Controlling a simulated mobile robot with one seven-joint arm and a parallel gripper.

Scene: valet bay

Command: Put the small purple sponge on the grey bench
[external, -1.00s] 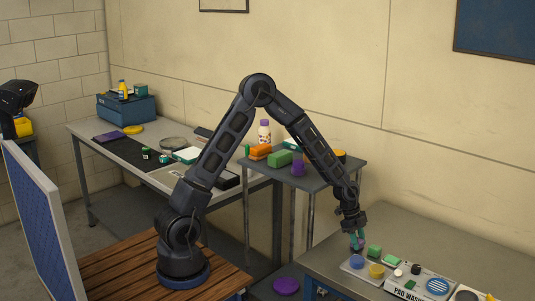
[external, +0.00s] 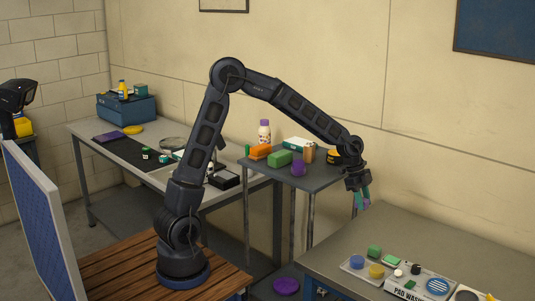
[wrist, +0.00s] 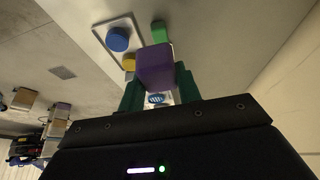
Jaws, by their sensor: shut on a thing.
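My gripper (external: 362,200) is shut on the small purple sponge (wrist: 155,66), a block between its green fingertips in the wrist view. In the external view only a sliver of the sponge (external: 367,203) shows at the fingers. A long grey bench (external: 85,130) also stands along the wall at the left; I cannot tell which one is meant.
A small grey stand (external: 320,178) holds a bottle, orange and green blocks and a purple item. The right bench's back is bare.

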